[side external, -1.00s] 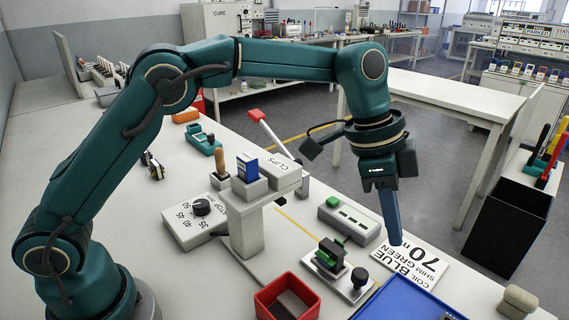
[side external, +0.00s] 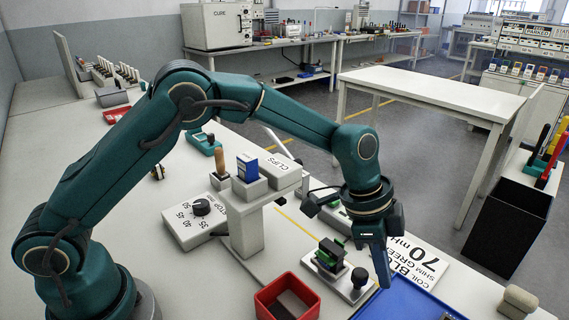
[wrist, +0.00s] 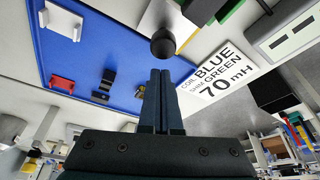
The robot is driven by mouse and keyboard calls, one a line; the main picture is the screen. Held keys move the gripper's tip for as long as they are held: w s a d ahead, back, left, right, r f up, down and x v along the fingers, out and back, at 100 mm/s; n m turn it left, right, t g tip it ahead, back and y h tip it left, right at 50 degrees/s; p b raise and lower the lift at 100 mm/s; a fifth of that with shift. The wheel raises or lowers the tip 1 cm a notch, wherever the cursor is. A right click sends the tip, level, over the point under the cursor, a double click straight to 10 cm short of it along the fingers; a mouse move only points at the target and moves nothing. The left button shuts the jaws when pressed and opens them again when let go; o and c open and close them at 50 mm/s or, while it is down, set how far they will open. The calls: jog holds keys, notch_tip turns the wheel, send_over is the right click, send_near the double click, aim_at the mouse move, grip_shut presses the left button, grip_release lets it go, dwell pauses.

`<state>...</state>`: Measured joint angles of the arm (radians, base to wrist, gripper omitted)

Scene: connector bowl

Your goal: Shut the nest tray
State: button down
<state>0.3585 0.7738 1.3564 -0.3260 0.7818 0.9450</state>
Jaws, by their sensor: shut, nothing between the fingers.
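The nest tray (side external: 343,283) is a light plate with a black knob (side external: 360,275) at its right end. A green and black part (side external: 330,254) sits on it. The plate extends out to the right of the grey press column (side external: 245,230). The knob also shows in the wrist view (wrist: 163,40), just beyond my fingertips. My gripper (side external: 385,284) is shut and empty, pointing down just right of the knob. It also shows in the wrist view (wrist: 160,72). I cannot tell whether the fingers touch the knob.
A blue tray (wrist: 60,70) holding a red piece and several dark pieces lies beside the knob. A red bin (side external: 287,297) stands in front of the press. A printed card (side external: 425,262) lies right of my gripper. A grey dial box (side external: 195,222) stands left of the column.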

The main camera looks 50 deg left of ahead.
aim_at(346, 270)
jog(key=shift+s+a, duration=0.3)
jog(key=shift+a, duration=0.2)
jog(key=a, duration=0.5)
jog(key=shift+d, duration=0.1)
dwell(0.3)
